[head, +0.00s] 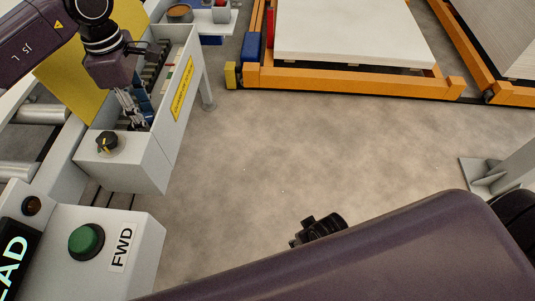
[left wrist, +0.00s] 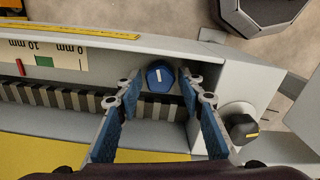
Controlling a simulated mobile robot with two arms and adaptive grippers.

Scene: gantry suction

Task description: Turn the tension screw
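The tension screw, a blue knob with a white mark (left wrist: 160,77), sits at the end of a striped black-and-grey belt inside a grey trough, in the left wrist view. My left gripper (left wrist: 164,84) is open, with one blue-padded finger on each side of the knob; I cannot tell whether they touch it. In the head view my left gripper (head: 134,112) points down into the trough, and the screw is hard to make out there. A scale marked 0 mm and 10 mm (left wrist: 55,55) has a green patch and a red pointer. My right gripper is mostly hidden behind my right arm.
A black knob with a yellow mark (head: 106,142) stands on the trough's end block, close to the left gripper. A box with a green button (head: 86,240), labelled FWD, is in front. An orange frame with a white slab (head: 350,35) lies beyond open floor.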

